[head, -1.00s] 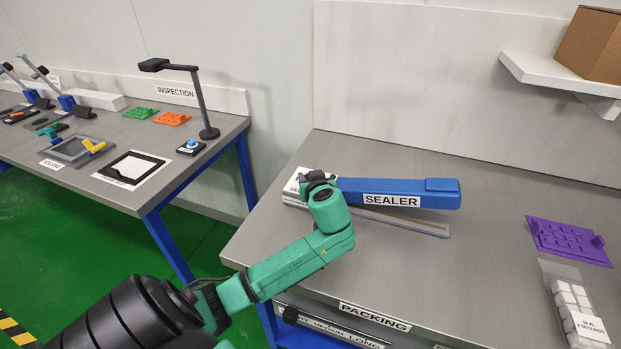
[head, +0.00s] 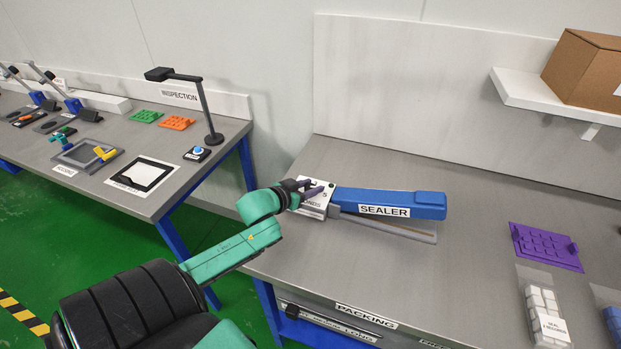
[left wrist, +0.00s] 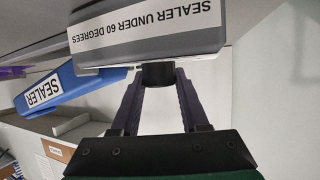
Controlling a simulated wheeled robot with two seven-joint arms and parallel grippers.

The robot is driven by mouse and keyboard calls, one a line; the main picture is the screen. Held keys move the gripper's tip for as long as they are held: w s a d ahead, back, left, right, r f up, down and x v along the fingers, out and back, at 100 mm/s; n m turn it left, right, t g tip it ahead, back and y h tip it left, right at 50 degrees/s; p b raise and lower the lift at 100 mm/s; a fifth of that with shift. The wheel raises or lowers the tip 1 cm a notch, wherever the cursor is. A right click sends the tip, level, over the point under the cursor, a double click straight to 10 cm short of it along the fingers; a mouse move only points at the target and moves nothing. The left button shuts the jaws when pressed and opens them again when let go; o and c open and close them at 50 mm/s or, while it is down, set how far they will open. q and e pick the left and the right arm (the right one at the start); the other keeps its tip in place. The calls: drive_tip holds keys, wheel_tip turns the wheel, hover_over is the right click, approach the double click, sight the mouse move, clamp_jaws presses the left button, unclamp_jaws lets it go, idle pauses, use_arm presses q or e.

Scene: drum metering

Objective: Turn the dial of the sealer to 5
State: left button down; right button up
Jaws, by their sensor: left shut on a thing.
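The sealer (head: 390,203) is a blue bar with a white label, over a long grey base on the packing table. Its white dial panel (head: 315,207) is at its left end, partly covered by my gripper; a printed 5 shows at the panel's right side. My left gripper (head: 318,187) reaches in from the left with its purple fingers at this panel. In the left wrist view, the fingers are shut on a black dial knob (left wrist: 158,74), below a grey housing (left wrist: 150,35) labelled "SEALER UNDER 60 DEGREES". The dial's pointer cannot be made out. My right gripper is not in view.
A purple tray (head: 546,246) and a clear bag of white blocks (head: 543,310) lie at the right of the packing table (head: 450,265). A cardboard box (head: 590,70) stands on a wall shelf (head: 540,103). The inspection table (head: 150,205) is at the left.

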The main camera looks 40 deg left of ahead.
use_arm(q)
drive_tip(key=shift+m+h+p, duration=0.55)
drive_tip(key=shift+m+h, duration=0.05)
drive_tip(key=shift+h, duration=0.1)
drive_tip(key=shift+c, duration=2.1)
unclamp_jaws()
drive_tip(key=p+v, duration=0.3)
drive_tip(key=v, duration=1.1)
drive_tip(key=shift+s+r, duration=0.2)
drive_tip(key=shift+s, duration=0.05)
drive_tip(key=shift+a, duration=0.15)
drive_tip(key=shift+f, duration=0.1)
